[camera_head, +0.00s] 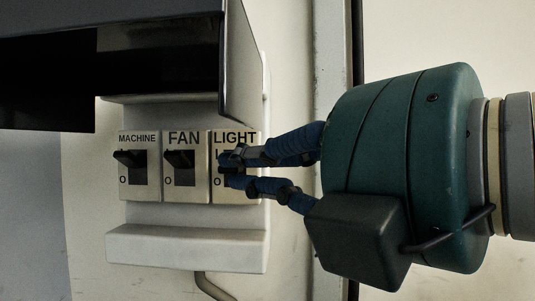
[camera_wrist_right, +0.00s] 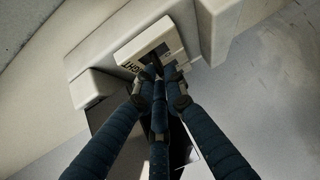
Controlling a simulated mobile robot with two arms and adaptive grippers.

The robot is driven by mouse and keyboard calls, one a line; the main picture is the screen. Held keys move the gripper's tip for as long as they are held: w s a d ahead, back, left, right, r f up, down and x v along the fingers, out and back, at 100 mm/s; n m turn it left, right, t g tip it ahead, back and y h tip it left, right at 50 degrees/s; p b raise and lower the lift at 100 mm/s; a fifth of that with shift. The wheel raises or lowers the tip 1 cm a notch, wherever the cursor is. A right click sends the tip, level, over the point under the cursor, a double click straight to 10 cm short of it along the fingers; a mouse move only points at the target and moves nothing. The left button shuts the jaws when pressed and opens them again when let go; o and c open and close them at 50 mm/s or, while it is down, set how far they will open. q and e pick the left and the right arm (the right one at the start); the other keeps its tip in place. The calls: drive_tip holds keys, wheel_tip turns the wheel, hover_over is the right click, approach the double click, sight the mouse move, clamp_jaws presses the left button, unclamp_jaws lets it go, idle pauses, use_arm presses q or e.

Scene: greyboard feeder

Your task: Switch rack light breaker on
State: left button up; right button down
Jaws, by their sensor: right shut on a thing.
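The LIGHT breaker (camera_head: 236,139) is the rightmost of 3 labelled breakers in the head view. It also shows in the right wrist view (camera_wrist_right: 134,56). My right gripper (camera_head: 228,169) reaches in from the right, its blue fingers at the front of the LIGHT breaker. In the right wrist view, the gripper (camera_wrist_right: 165,82) has its fingertips close together at the breaker's face. It is shut on the breaker's lever, which the fingertips mostly hide, so I cannot tell its position. My left gripper is not in view.
The MACHINE breaker (camera_head: 138,191) and FAN breaker (camera_head: 184,193) sit to the left, both with black levers near the upper mark. A dark open cover (camera_head: 237,70) hangs above the breakers. A pale ledge (camera_head: 185,247) juts out below.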

drive_tip(key=shift+g, duration=0.3)
drive_tip(key=c, duration=2)
unclamp_jaws()
drive_tip(key=shift+o, duration=0.5)
drive_tip(key=shift+a, duration=0.2)
drive_tip(key=v, duration=1.2)
drive_tip(key=shift+a, duration=0.1)
